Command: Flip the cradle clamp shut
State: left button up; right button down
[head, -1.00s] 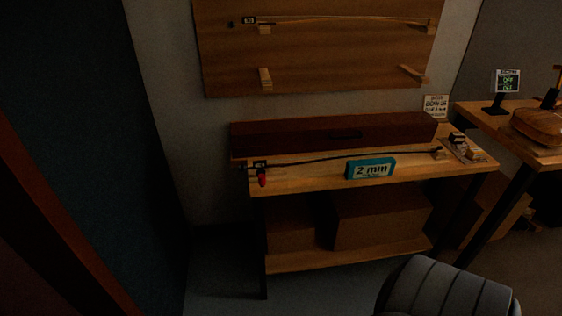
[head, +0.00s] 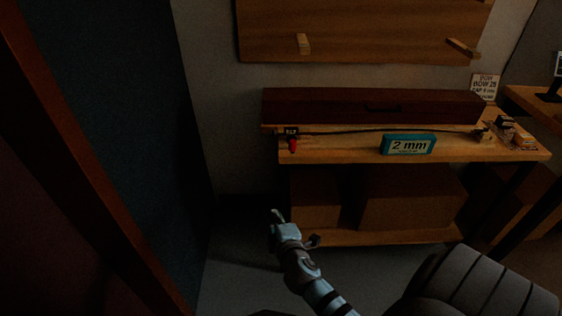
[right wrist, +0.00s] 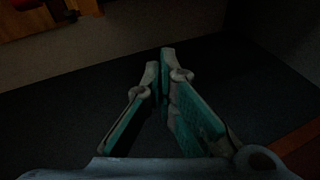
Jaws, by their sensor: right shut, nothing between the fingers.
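The cradle clamp (head: 292,143) shows a red lever at the left end of the bench (head: 340,152), beside a small dark block. The lever hangs at the bench's front edge; it is too small to tell whether the clamp is open or shut. A bow (head: 390,131) lies along the bench from the clamp to a wooden rest (head: 482,134). My right gripper (head: 276,215) is below and in front of the bench's left end, apart from the clamp. In the right wrist view its fingers (right wrist: 160,60) meet at the tips, with nothing between them. My left gripper is out of view.
A teal "2 mm" box (head: 408,145) stands at the bench's front. A long dark case (head: 370,106) lies behind the bow. Cardboard boxes (head: 410,198) fill the lower shelf. A dark grey ribbed object (head: 480,285) is at bottom right. Floor left of the bench is clear.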

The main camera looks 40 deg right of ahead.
aim_at(292, 142)
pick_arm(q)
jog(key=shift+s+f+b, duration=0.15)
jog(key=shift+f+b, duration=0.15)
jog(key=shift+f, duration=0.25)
pick_arm(e)
notch_tip(292, 142, up, 13)
jog(key=d+n+t+h, duration=0.1)
jog(key=t+h, duration=0.1)
jog(key=shift+w+t, duration=0.4)
jog(key=shift+w, duration=0.05)
jog(key=shift+d, duration=0.1)
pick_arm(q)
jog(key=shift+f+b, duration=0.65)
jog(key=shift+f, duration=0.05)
pick_arm(e)
jog(key=w+d, duration=0.8)
jog(key=shift+w+d, duration=0.15)
jog(key=shift+f, duration=0.1)
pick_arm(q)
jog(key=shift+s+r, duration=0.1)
pick_arm(e)
jog(key=shift+n, duration=0.3)
jog(key=shift+s+d+y, duration=0.2)
jog(key=shift+s+y, duration=0.1)
jog(key=shift+s, duration=0.05)
